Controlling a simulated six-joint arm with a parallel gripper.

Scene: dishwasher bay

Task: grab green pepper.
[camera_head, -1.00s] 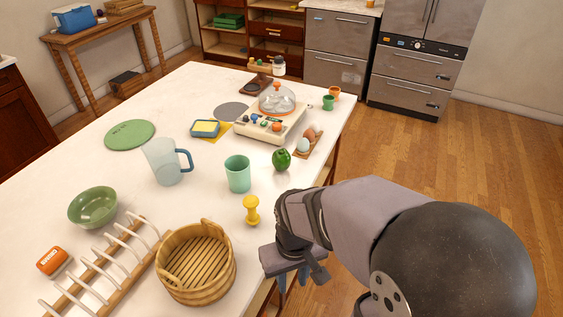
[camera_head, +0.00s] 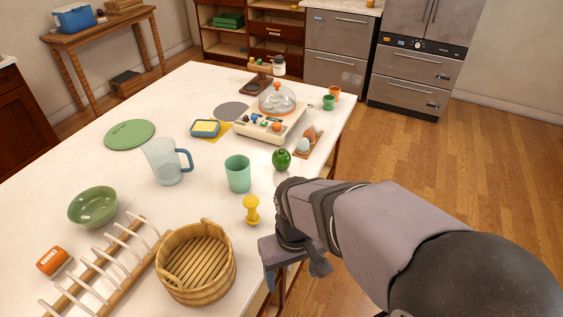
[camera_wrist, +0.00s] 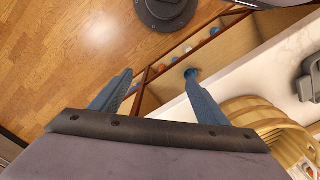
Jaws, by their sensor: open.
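The green pepper (camera_head: 281,160) sits on the white table near its right edge, beyond my arm in the head view. My gripper (camera_head: 289,285) is at the table's right edge, on the near side of the pepper and apart from it. In the wrist view my gripper (camera_wrist: 158,78) shows two blue fingers spread wide with nothing between them. The pepper does not show in the wrist view.
A yellow dumbbell-shaped object (camera_head: 251,209) and a teal cup (camera_head: 238,173) stand left of my arm. A wooden basket (camera_head: 196,262) is at the near edge. Floor is open at right.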

